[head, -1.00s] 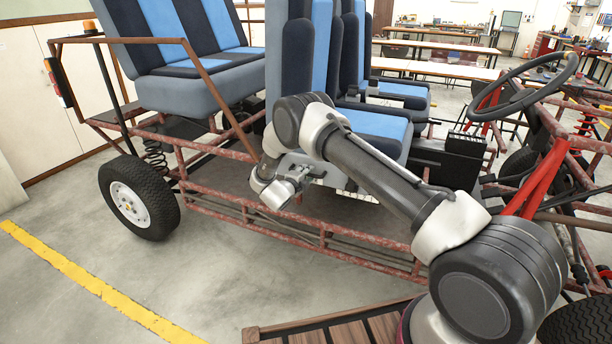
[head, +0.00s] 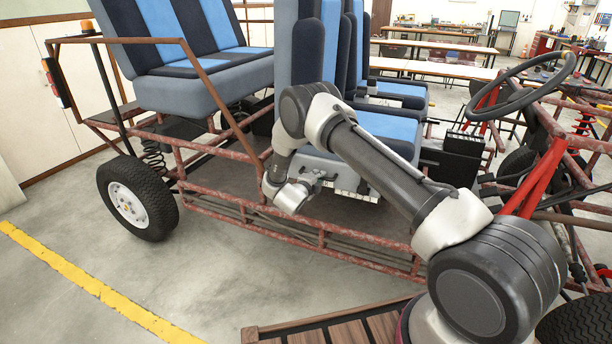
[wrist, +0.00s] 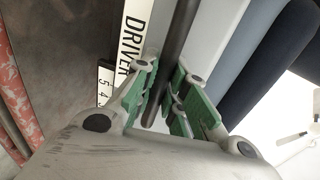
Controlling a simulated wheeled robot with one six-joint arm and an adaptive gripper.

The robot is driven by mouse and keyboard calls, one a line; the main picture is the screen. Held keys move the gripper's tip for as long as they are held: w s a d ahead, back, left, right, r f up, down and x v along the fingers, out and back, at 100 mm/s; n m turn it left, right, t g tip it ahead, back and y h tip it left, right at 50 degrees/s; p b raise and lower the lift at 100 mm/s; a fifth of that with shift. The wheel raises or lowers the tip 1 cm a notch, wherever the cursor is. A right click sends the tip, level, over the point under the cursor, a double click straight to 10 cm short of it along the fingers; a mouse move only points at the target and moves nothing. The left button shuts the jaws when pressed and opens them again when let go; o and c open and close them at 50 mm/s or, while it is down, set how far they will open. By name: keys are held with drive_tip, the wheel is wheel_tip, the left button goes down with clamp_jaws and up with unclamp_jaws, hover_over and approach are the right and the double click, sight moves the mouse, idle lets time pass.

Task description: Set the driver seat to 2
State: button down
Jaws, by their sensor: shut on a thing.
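The driver seat (head: 392,130), blue and dark with a grey base, stands in the middle of the kart in the head view. My gripper (wrist: 165,88) has its green-padded fingers around a dark bar (wrist: 180,35) beside the seat's underside. In the head view the gripper is at the seat's lower front edge, mostly hidden by my wrist. In the wrist view a white strip (wrist: 131,40) reads DRIVER. A small scale plate (wrist: 105,85) shows 5, 4 and part of another figure; my finger hides the rest, and no pointer is clear.
Red tube rails (head: 300,230) of the kart run along the near side. The steering wheel (head: 522,85) is to the right and a rear bench seat (head: 200,85) to the left. Open floor lies at the front left.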

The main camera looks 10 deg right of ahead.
sight(327, 179)
drive_tip(key=s+d, duration=0.2)
drive_tip(key=d, duration=0.1)
drive_tip(key=shift+s+d, duration=0.1)
drive_tip(key=shift+s, duration=0.05)
drive_tip(key=c, duration=1.5)
unclamp_jaws()
drive_tip(key=shift+o, duration=0.2)
drive_tip(key=v, duration=1.2)
